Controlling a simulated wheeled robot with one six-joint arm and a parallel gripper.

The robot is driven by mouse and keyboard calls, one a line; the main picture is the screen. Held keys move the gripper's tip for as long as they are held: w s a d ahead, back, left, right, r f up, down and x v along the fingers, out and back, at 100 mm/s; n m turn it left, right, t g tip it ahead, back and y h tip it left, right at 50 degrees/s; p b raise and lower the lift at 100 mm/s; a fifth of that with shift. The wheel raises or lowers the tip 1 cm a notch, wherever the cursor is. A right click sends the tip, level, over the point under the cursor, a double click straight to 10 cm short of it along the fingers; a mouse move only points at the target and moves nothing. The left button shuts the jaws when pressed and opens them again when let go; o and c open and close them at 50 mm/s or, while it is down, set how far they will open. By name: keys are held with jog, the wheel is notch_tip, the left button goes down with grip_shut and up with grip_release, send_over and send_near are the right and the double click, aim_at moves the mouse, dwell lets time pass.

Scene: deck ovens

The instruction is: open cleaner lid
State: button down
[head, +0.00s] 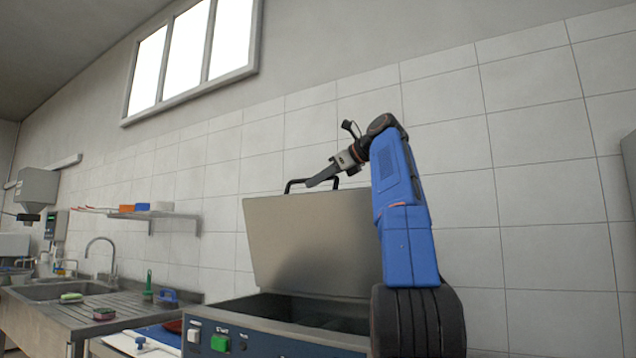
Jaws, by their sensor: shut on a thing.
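The cleaner lid (305,245) is a grey metal panel, raised and standing steeply tilted at the back of the cleaner (275,335). The cleaner's dark open inside shows below the lid. A black bar handle (293,184) runs along the lid's top edge. My gripper (312,183) is at the handle and shut on it, reaching in from the upper right. The fingertips are small here, and my arm hides the right side of the lid and cleaner.
A green button (220,343) and a white switch (194,334) are on the cleaner's front panel. To the left are a sink (70,290) with a tap, a green brush (148,284) and a wall shelf (160,215). The tiled wall (540,190) stands behind the lid.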

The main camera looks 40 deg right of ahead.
aim_at(337, 179)
jog(key=c, duration=1.8)
grip_release()
jog(key=shift+o, duration=0.2)
jog(key=v, duration=0.5)
jog(key=shift+s+d+r, duration=0.1)
jog(key=shift+s+d, duration=0.05)
jog(key=shift+s, duration=0.15)
jog(key=shift+v, duration=0.9)
jog(key=shift+s, duration=0.15)
